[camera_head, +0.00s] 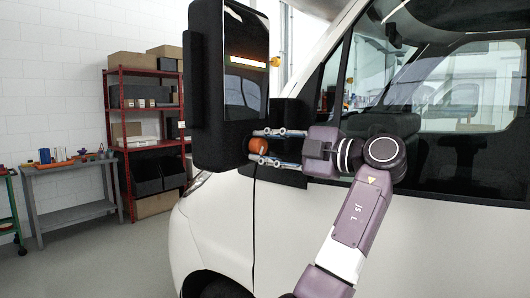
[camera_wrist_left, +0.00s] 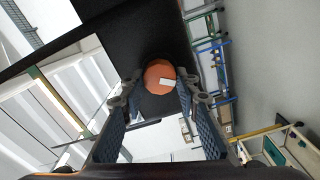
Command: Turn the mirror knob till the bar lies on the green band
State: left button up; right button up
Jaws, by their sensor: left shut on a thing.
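The orange mirror knob (camera_head: 257,146) sits at the lower right side of the big black side mirror (camera_head: 208,100). My left gripper (camera_head: 266,147) reaches it from the right, one finger above and one below, and is shut on it. In the left wrist view the round knob (camera_wrist_left: 158,73) lies between the tips of my left gripper (camera_wrist_left: 160,88) and carries a white mark. A bright orange-to-yellow bar (camera_head: 247,62) shows in the mirror glass, slightly tilted. I cannot make out a green band. My right gripper is not in view.
The white motorhome (camera_head: 440,235) fills the right side, close behind my arm. A red shelf (camera_head: 150,143) with boxes and a grey workbench (camera_head: 70,215) with small items stand at the back left. Open floor lies in front of them.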

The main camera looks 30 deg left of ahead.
pick_arm(q)
jog(key=shift+r+n, duration=0.2)
jog(key=shift+n, duration=0.3)
jog(key=o, duration=0.9)
jog(key=shift+a, duration=0.1)
jog(key=shift+c, duration=0.2)
jog(key=o, duration=0.3)
jog(key=shift+w+a+f, duration=0.1)
jog(key=shift+a+f, duration=0.05)
jog(key=shift+f, duration=0.05)
jog(key=d, duration=1.2)
jog(key=shift+s, duration=0.25)
